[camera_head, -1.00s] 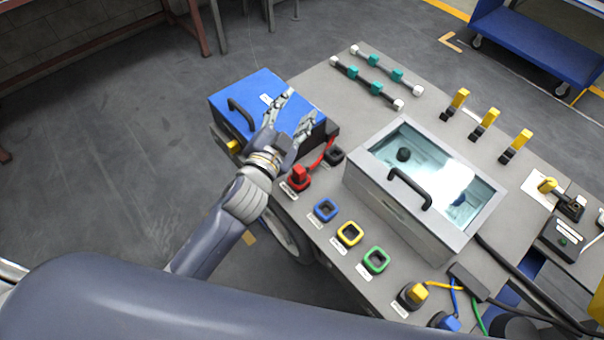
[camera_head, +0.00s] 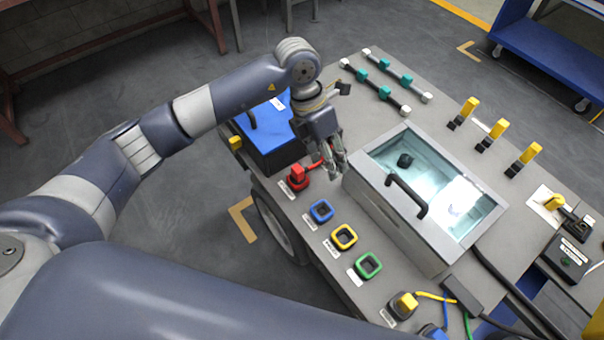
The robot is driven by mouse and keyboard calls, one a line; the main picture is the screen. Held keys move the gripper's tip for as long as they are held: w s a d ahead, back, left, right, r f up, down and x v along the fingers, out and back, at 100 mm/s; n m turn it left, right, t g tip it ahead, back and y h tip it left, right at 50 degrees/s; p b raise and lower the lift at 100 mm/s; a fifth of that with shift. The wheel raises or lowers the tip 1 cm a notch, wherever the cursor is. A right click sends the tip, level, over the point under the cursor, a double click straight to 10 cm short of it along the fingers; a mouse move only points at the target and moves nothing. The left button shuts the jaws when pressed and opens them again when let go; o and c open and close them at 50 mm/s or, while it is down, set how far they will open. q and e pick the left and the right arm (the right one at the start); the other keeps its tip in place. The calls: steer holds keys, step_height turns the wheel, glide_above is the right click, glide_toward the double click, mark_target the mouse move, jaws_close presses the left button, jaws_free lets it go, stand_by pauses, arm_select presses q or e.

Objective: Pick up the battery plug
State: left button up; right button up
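The red plug (camera_head: 298,176) stands upright in its red-rimmed socket near the left edge of the grey bench top. A red cable runs from it towards the blue battery box (camera_head: 270,127). My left gripper (camera_head: 335,172) points down just right of the plug, above the bench and beside the glass-lidded box. Its fingers look apart, and nothing shows between them. It is not on the plug. The gripper hides the far end of the cable and the dark socket seen there earlier. My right gripper is not in view.
The glass-lidded box (camera_head: 395,225) with a black handle stands close right of my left gripper. Blue (camera_head: 321,211), yellow (camera_head: 344,237) and green (camera_head: 369,265) square sockets line the front edge. Bars with teal clamps (camera_head: 384,92) lie at the back.

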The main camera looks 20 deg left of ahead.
arm_select(q)
steer(key=w+a+y, duration=0.2)
steer(key=a+y, duration=0.1)
steer(key=a, duration=0.4)
glide_above(299, 167)
step_height(299, 167, down, 4)
steer(key=shift+r+n, duration=0.1)
steer(key=shift+n, duration=0.2)
steer(key=shift+f+p, duration=0.35)
steer(key=shift+f, duration=2.65)
jaws_close()
